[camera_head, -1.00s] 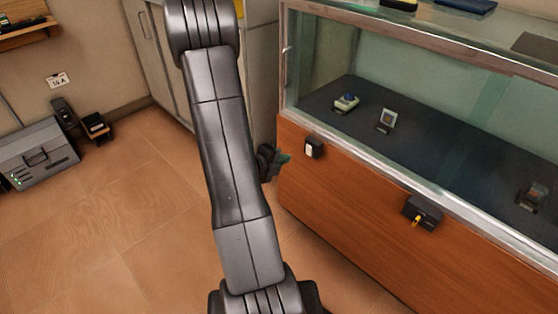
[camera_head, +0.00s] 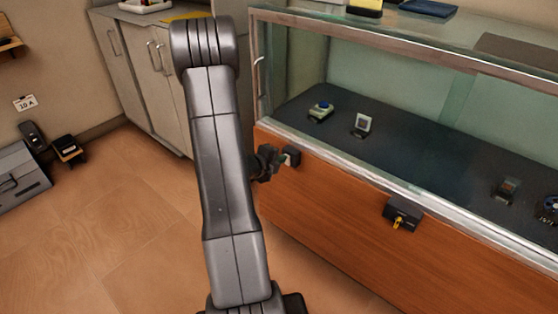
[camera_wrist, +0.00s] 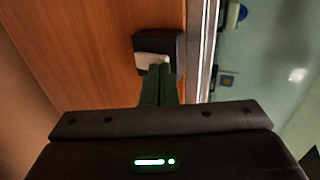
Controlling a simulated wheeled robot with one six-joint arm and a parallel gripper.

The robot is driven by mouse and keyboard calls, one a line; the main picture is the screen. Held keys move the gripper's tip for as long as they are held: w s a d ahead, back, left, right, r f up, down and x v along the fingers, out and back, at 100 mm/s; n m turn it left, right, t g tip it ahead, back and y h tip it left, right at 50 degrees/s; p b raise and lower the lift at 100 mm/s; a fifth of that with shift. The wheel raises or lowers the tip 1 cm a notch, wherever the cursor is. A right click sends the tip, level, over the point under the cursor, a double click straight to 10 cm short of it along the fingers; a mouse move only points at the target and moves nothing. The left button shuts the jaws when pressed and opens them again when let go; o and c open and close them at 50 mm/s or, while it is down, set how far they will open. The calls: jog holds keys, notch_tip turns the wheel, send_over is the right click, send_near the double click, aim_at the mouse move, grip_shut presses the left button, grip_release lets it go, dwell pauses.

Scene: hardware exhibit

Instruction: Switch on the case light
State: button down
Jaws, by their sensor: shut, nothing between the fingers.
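The display case (camera_head: 330,225) has a wooden base with glass above. A small dark switch box with a pale rocker (camera_head: 288,158) sits on its wooden front near the left corner. My gripper (camera_head: 282,161) is shut and empty, its fingertips at the switch in the head view. In the wrist view the green fingers (camera_wrist: 160,72) reach the lower edge of the pale rocker (camera_wrist: 150,60) and overlap it; I cannot tell whether they press it. The fingers hide part of the rocker. No glow from a case light shows inside the glass.
A black lock box with a yellow key (camera_head: 402,214) juts from the case front to the right. Several small exhibits stand on the dark shelf (camera_head: 420,150) behind the glass. Grey cabinets (camera_head: 135,80) stand behind my arm.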

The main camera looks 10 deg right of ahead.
jog(key=shift+w+d+r+g+y+p, duration=0.2)
jog(key=shift+d+g+y+p, duration=0.1)
jog(key=shift+p, duration=0.65)
jog(key=shift+r, duration=0.1)
jog(key=shift+r+p, duration=0.55)
jog(key=shift+r, duration=0.1)
